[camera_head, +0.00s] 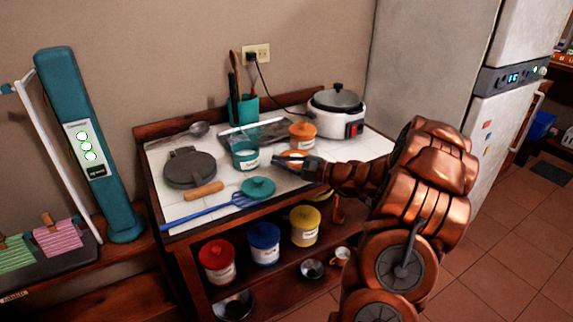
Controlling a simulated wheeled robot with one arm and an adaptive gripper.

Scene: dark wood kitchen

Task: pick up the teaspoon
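I cannot pick out a teaspoon with certainty. A grey metal spoon or ladle (199,130) lies at the back left of the white tiled worktop (180,211), its handle pointing left. My gripper (280,161) reaches in from the right over the middle of the worktop, well to the right of that spoon. Its dark fingers point left, close to a teal canister (245,154) and partly in front of an orange round piece (293,155). The fingers are too small to tell whether they are open or hold anything.
A dark round press (190,168), a wooden handle (204,191), a blue utensil (210,209) and a teal lid (258,187) lie front left.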

